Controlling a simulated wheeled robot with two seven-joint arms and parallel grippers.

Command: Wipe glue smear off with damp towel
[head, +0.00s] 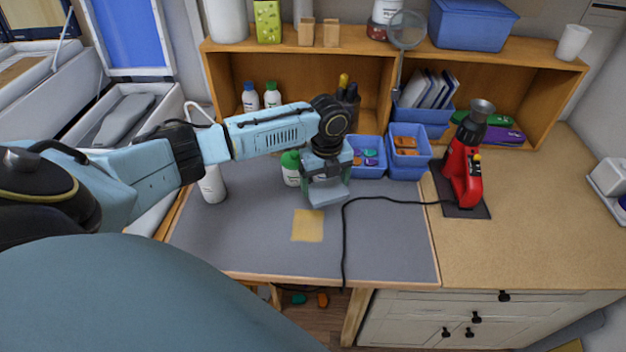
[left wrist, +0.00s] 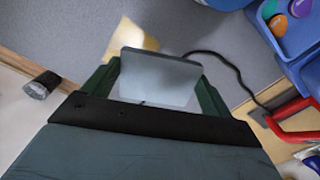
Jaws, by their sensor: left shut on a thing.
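A pale yellow, roughly square glue smear (head: 307,226) lies flat on the grey mat near the middle of the bench. My left gripper (head: 326,180) is shut on a pale grey-blue towel (head: 328,193) and holds it just behind the smear, toward the shelf. In the left wrist view the towel (left wrist: 160,78) sits between the two green fingers (left wrist: 155,88) and covers part of the smear (left wrist: 126,40). I cannot tell whether the towel touches the mat. My right gripper is not in view.
A black cord (head: 344,240) runs over the grey mat (head: 240,240) just right of the smear to a red tool (head: 465,165). Blue bins (head: 409,165) and a green-capped bottle (head: 291,170) stand behind. A white bottle (head: 211,185) stands left. The mat's front left is clear.

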